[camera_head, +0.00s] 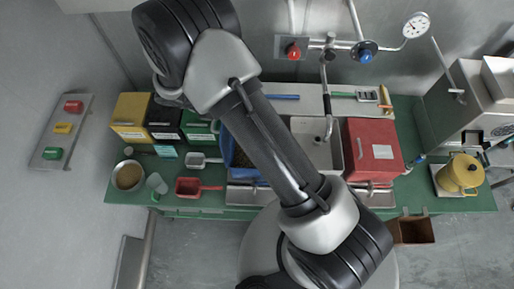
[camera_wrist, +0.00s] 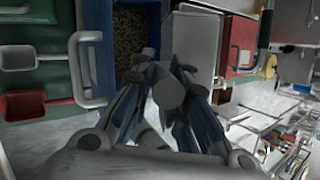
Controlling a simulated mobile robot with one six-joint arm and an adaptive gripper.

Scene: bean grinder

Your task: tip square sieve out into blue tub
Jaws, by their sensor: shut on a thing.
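The blue tub (camera_head: 229,150) stands on the green bench, partly hidden behind my arm. In the wrist view, the blue tub (camera_wrist: 146,12) shows beyond my fingers, with dark grains inside. My gripper (camera_wrist: 166,82) is shut on a grey, rounded piece (camera_wrist: 168,94), which looks like a handle end. A grey, flat-sided shape lies just past the fingers; I cannot tell whether it is the square sieve or part of the sink. My gripper is hidden by my arm in the head view.
A red box (camera_head: 374,148) stands right of the sink (camera_head: 322,152). A white scoop (camera_head: 197,160) and a red scoop (camera_head: 188,187) lie left of the tub. Yellow (camera_head: 131,112), black and green bins stand at the back left. A yellow jug (camera_head: 460,173) is far right.

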